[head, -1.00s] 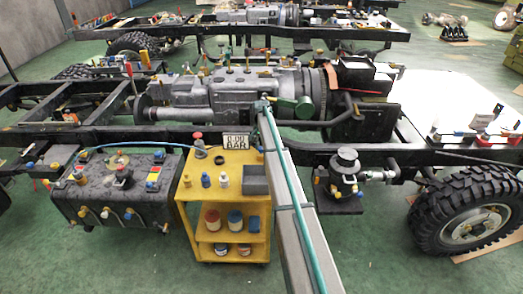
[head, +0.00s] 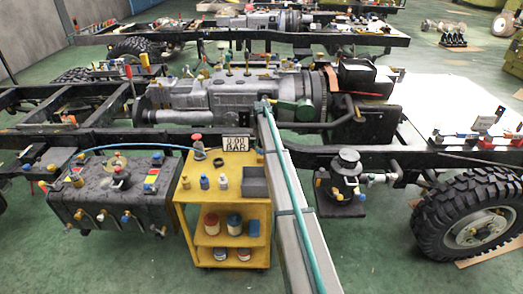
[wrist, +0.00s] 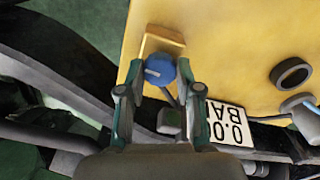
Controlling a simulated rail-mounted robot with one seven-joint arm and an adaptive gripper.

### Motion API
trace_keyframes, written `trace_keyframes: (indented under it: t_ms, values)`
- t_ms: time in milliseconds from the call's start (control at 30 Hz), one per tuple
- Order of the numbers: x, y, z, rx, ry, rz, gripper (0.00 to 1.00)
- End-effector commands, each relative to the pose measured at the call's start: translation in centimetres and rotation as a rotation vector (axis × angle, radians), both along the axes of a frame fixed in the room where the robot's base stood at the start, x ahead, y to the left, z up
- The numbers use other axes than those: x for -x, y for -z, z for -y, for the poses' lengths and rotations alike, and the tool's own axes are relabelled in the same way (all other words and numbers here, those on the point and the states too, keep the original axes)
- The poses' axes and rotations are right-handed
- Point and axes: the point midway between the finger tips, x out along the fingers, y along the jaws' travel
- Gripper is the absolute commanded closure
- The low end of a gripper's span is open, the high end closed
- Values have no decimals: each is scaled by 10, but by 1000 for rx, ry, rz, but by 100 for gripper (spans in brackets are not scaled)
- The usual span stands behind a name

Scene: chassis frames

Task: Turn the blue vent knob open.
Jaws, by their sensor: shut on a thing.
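The blue vent knob (wrist: 159,70) shows in the wrist view, round with a pale line across its face. It sits in front of a small yellow block (wrist: 163,42) at the edge of the yellow cart top. My gripper (wrist: 159,76) has one dark green finger on each side of the knob and is shut on it. In the head view my grey arm with a teal strip hides this corner of the yellow cart (head: 187,212), and I cannot make out the knob or fingertips there.
A gauge sign (head: 236,143) reading 0.00 BAR stands at the cart's back edge, close to my right finger in the wrist view (wrist: 230,124). A black ring (wrist: 290,73) and a blue hose (head: 135,147) are nearby. The dark chassis rail (head: 335,152) runs behind.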

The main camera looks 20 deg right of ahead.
Motion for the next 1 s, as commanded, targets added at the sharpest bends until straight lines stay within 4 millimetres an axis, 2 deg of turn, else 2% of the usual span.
trace_keyframes:
  t_ms: [300,733,767,900,1000]
  values:
    - [0,0,0,0,-93,1,100]
    - [0,-1,0,1,-102,1,100]
    - [0,-1,0,1,-102,1,64]
    - [0,-1,0,1,-101,1,41]
    - [0,0,0,0,-101,1,40]
